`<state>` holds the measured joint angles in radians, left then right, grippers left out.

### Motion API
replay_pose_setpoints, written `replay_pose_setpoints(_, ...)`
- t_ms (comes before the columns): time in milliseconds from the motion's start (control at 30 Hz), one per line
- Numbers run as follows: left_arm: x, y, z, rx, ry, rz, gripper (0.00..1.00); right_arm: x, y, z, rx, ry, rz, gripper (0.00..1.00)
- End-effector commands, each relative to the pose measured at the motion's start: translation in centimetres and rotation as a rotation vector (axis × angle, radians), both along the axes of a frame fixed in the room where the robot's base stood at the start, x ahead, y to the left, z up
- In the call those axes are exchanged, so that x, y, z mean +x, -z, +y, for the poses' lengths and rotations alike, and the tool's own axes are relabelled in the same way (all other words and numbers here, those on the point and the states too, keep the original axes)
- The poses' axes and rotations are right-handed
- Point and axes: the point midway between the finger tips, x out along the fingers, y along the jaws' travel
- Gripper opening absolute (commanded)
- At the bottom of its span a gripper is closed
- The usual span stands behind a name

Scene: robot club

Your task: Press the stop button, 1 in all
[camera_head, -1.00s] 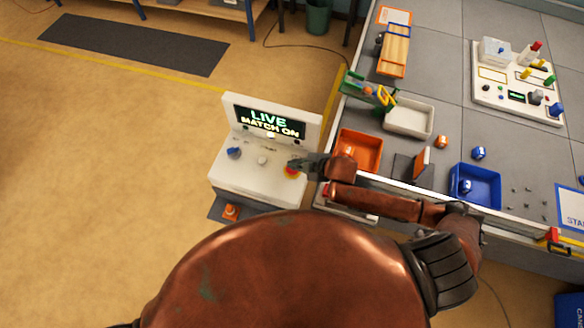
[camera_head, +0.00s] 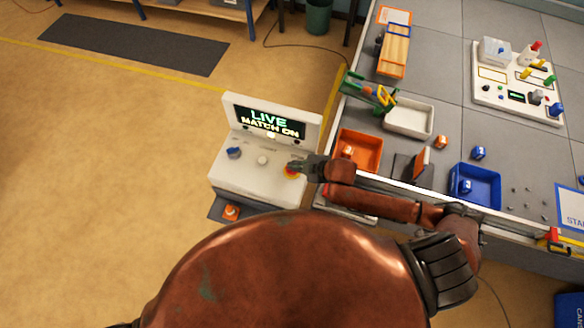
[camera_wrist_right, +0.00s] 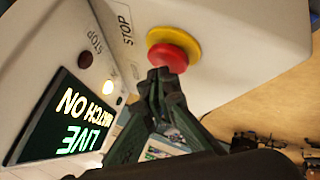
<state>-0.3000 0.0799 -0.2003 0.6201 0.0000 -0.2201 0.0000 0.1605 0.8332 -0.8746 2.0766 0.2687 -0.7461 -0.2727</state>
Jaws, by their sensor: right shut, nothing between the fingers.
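The stop button is a red mushroom head on a yellow ring on the sloped top of a white console (camera_head: 235,177). In the head view the stop button (camera_head: 291,171) is partly covered by my right gripper (camera_head: 294,165). In the right wrist view the red stop button (camera_wrist_right: 170,56) shows beside the word STOP, and my shut right gripper (camera_wrist_right: 160,76) has its fingertips right at the button's near edge. Whether they touch it I cannot tell. The console's screen (camera_head: 270,122) reads LIVE MATCH ON in both views. My left gripper is not in view.
A blue knob (camera_head: 233,152) and a pale button (camera_head: 262,160) sit on the console left of the stop button. A grey table with an orange bin (camera_head: 375,143), a white tray (camera_head: 409,132) and a blue bin (camera_head: 491,201) stands to the right.

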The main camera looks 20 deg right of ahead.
Motion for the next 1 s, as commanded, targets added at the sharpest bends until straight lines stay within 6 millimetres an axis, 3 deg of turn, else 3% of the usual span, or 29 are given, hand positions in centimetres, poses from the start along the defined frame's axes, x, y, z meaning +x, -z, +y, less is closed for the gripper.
replay_pose_setpoints(1000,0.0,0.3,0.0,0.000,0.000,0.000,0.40,-0.1,1.2,-0.1,-0.003,0.001,0.003,0.00)
